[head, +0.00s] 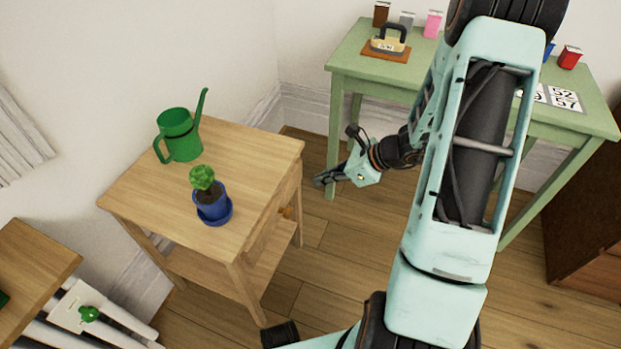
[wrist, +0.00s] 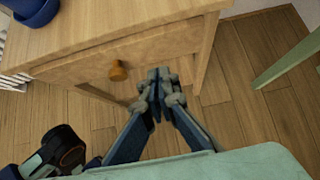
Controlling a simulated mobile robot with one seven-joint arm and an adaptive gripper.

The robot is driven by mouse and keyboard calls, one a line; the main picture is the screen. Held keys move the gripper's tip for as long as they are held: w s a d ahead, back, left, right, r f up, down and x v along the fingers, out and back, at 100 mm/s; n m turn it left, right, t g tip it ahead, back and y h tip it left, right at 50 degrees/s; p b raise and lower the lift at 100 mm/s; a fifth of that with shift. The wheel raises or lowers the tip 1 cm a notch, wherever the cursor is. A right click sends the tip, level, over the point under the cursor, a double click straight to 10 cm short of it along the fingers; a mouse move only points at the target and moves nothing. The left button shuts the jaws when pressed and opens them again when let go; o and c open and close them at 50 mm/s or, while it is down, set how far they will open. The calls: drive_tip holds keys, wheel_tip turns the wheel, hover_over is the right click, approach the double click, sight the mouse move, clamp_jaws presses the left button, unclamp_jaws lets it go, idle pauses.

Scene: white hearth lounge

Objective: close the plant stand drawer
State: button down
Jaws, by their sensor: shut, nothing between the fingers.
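The wooden plant stand (head: 250,150) is at the left in the head view. Its drawer (wrist: 150,58) has a round orange-brown knob (wrist: 118,70), and the knob also shows in the head view (head: 287,212). The drawer front looks nearly in line with the stand's frame; I cannot tell whether a small gap is left. My gripper (head: 325,180) is shut and empty, out to the right of the stand. In the wrist view my gripper (wrist: 160,76) appears right of the knob, in front of the drawer's right part. Contact with the drawer cannot be made out.
A green watering can (head: 180,136) and a blue potted plant (head: 212,200) stand on the stand's top. A green table (head: 365,72) with small items is behind my arm. A brown cabinet (head: 590,230) is at the right. Wooden floor lies open before the stand.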

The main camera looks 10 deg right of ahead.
drive_tip(key=p+v, duration=0.1)
drive_tip(key=v, duration=0.5)
drive_tip(key=shift+w, duration=0.1)
drive_tip(key=c, duration=2.5)
unclamp_jaws()
drive_tip(key=shift+r, duration=0.15)
drive_tip(key=shift+c, duration=0.2)
drive_tip(key=shift+o, duration=1.4)
drive_tip(key=shift+s+f, duration=0.3)
drive_tip(key=o, duration=0.7)
drive_tip(key=a+f+y, duration=0.1)
drive_tip(key=f, duration=0.1)
drive_tip(key=s+f+y+b, duration=0.1)
drive_tip(key=f, duration=0.1)
drive_tip(key=s+a+f+y, duration=0.1)
drive_tip(key=f, duration=0.1)
drive_tip(key=shift+s+a+f+y, duration=0.1)
drive_tip(key=shift+s+a+y, duration=0.2)
drive_tip(key=shift+y, duration=0.1)
drive_tip(key=m+t+y+b, duration=0.2)
drive_tip(key=m+t+y, duration=0.1)
drive_tip(key=t+y, duration=0.15)
approach(291, 213)
drive_tip(key=shift+t+h, duration=0.45)
drive_tip(key=x, duration=0.3)
drive_tip(key=b+x, duration=0.1)
drive_tip(key=x, duration=0.6)
drive_tip(key=shift+s+a+r+b, duration=0.2)
drive_tip(key=shift+s+a+b, duration=0.1)
drive_tip(key=shift+a+b, duration=0.1)
